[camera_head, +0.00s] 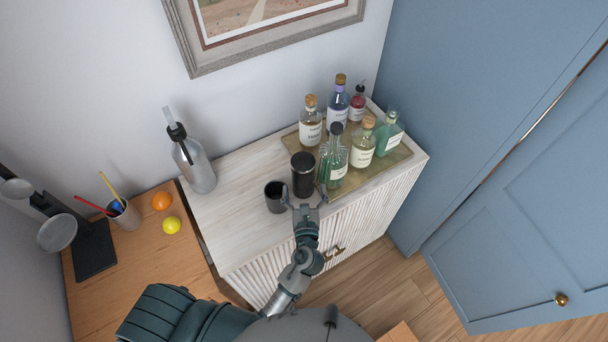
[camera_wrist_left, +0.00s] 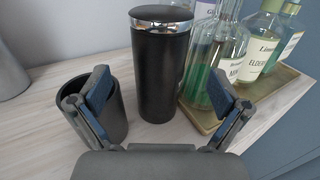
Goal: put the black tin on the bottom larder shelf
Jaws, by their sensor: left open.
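The black tin (camera_head: 303,175) is a tall dark cylinder with a shiny band below its lid. It stands upright on the white sideboard, between a dark cup and the bottle tray. In the left wrist view the tin (camera_wrist_left: 160,75) stands just ahead, between the two spread fingers. My left gripper (camera_head: 306,202) is open and empty, with its fingertips on the near side of the tin. It also shows in the left wrist view (camera_wrist_left: 158,105). My right gripper is not in view. The larder's bottom shelf is not seen; blue panelled doors (camera_head: 530,200) stand at the right.
A dark cup (camera_head: 274,198) is close on the tin's left, by a finger. A tray (camera_head: 398,156) with several glass bottles is close on its right. A soda siphon (camera_head: 192,160) stands at the sideboard's back left. The sideboard's front left (camera_head: 228,225) is clear.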

